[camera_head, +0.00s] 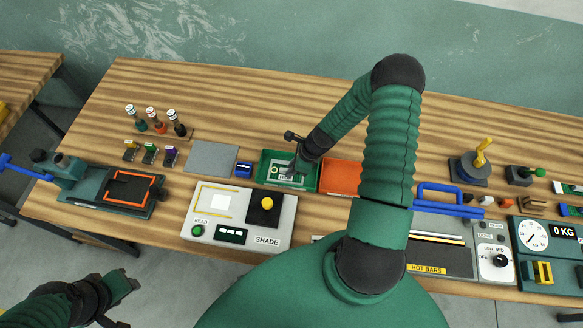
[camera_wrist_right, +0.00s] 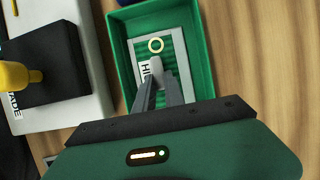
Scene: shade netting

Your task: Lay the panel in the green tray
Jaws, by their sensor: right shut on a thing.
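The panel (camera_wrist_right: 176,50) is a pale grey frame with green netting, a ring and a partly hidden white label. In the right wrist view it is within the walls of the green tray (camera_wrist_right: 201,60); I cannot tell if it rests flat on the floor. In the head view the panel (camera_head: 292,180) shows inside the green tray (camera_head: 266,160), partly covered by my gripper. My right gripper (camera_wrist_right: 158,77) is shut on the panel near its middle. My left gripper (camera_head: 127,304) is open and empty at lower left, away from the bench objects.
An orange tray (camera_head: 341,177) adjoins the green tray on the right. A small blue block (camera_head: 244,169) and a grey plate (camera_head: 211,157) lie to the left. The SHADE box (camera_head: 238,218) with a yellow knob stands in front. Bare wood lies behind the trays.

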